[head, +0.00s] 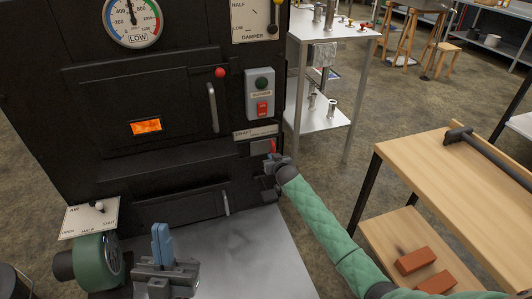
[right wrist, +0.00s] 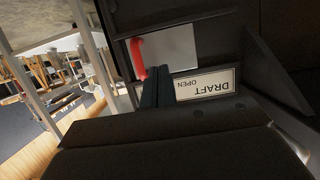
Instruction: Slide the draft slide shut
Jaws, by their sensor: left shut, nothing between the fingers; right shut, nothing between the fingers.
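The draft slide is a light grey plate (head: 261,147) with a red handle (head: 274,146) at its right end, low on the right of the black stove front. The DRAFT label (head: 256,133) is above it. The right wrist view shows the plate (right wrist: 170,48), red handle (right wrist: 137,58) and label (right wrist: 208,85) upside down; the handle is near the word OPEN. My right gripper (head: 275,159) is shut and empty close to the handle; its fingertips (right wrist: 157,72) look beside it, contact unclear. My left gripper (head: 161,240) is shut and empty, pointing up before the stove.
A switch box (head: 261,94) and a vertical door handle (head: 212,108) are above the slide. A lower door handle (head: 226,203) and a green blower (head: 97,261) are lower left. A metal shelf (head: 318,86) and a wooden bench (head: 458,175) stand at right, with open floor between.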

